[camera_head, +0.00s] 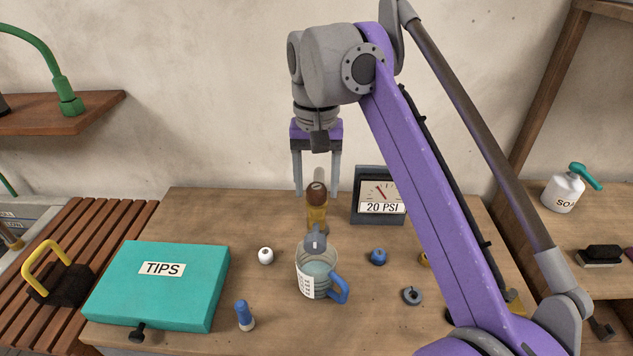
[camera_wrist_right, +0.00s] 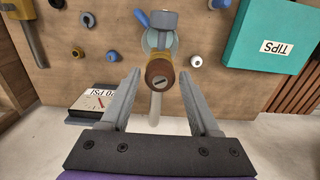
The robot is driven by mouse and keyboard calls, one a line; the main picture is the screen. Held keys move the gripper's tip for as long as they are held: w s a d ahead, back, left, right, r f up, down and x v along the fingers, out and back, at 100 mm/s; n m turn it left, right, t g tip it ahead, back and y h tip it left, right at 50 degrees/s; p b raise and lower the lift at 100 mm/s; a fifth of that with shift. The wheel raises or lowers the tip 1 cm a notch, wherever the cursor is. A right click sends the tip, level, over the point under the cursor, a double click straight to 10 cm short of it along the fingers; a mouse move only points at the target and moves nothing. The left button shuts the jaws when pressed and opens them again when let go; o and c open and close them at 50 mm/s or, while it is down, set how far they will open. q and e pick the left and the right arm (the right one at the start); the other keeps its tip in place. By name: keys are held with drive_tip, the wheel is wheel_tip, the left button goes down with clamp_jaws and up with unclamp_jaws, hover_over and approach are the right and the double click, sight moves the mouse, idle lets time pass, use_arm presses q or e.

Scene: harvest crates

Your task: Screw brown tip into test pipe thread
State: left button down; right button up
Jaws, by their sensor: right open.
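My right gripper (camera_head: 316,191) hangs pointing down over the middle of the table. It is open, with its two fingers on either side of the brown tip (camera_head: 317,196) and visible gaps between. The slotted top of the brown tip shows in the right wrist view (camera_wrist_right: 160,73). The tip sits at the top of a brass-coloured upright piece (camera_head: 316,216), apparently the test pipe; the thread is hidden, and I cannot tell how far the tip is seated. A pale grey pipe (camera_wrist_right: 155,107) shows behind it. My left gripper is not in view.
A clear jug (camera_head: 304,258) with a blue handle stands in front of the pipe, and a 20 PSI gauge (camera_head: 370,181) stands to its right. White (camera_head: 266,256) and blue (camera_head: 378,257) tips and a grey ring (camera_head: 412,296) lie nearby. A teal TIPS case (camera_head: 190,285) fills the left front.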

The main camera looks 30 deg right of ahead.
drive_tip(key=shift+c, duration=0.2)
drive_tip(key=c, duration=0.7)
drive_tip(key=m, duration=0.5)
drive_tip(key=shift+m, duration=0.3)
drive_tip(key=m, duration=0.6)
drive_tip(key=shift+m, duration=0.3)
drive_tip(key=o, duration=0.7)
drive_tip(key=shift+o, duration=0.2)
